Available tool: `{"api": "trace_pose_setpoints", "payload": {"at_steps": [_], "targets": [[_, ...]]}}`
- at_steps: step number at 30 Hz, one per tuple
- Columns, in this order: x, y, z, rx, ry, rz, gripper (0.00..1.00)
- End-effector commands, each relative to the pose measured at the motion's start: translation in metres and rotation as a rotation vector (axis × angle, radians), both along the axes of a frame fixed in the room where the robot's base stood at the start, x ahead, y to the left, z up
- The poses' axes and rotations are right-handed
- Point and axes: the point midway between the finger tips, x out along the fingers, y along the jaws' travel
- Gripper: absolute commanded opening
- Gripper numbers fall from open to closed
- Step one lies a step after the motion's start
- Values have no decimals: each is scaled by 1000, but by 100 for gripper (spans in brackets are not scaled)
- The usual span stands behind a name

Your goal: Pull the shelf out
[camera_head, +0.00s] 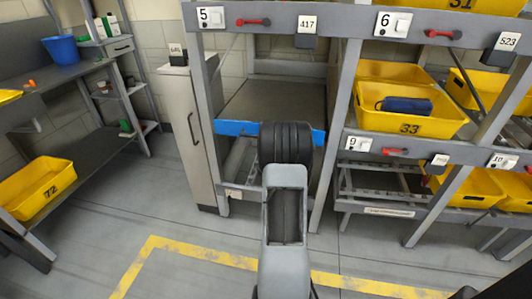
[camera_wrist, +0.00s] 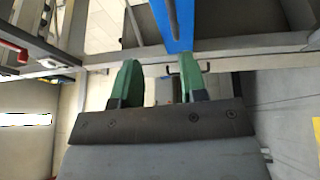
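The shelf (camera_head: 275,100) is a grey board in the bay under the labels 5 and 417. Its front edge is a bright blue bar (camera_head: 236,128). My arm covers the middle of that bar in the head view, and my gripper is hidden there. In the wrist view, my gripper (camera_wrist: 160,60) shows two green fingers set apart, with nothing clearly held between them. The blue bar (camera_wrist: 183,35) with a dark rod along it lies beyond the fingertips, toward the top of the wrist view. I cannot tell whether the fingers touch it.
Grey rack posts flank the bay, with a pale cabinet (camera_head: 190,130) on its left. Yellow bins, including bin 33 (camera_head: 420,125), fill the rack at right. A bench with a blue bucket (camera_head: 61,49) and yellow bin 72 (camera_head: 42,187) stands at left. The floor in front is clear.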

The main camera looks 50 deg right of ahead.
Motion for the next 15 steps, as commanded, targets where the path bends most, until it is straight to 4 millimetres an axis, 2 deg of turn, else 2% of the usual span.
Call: {"api": "trace_pose_setpoints", "payload": {"at_steps": [1,4,7,11,15], "targets": [[-7,-7,-19,-35,-5,-14,39],[-14,-14,-28,-94,-17,-31,39],[-14,-21,-31,-125,-23,-39,39],[-1,-31,-28,-135,-26,-40,39],[21,-47,-23,-133,-26,-40,39]]}}
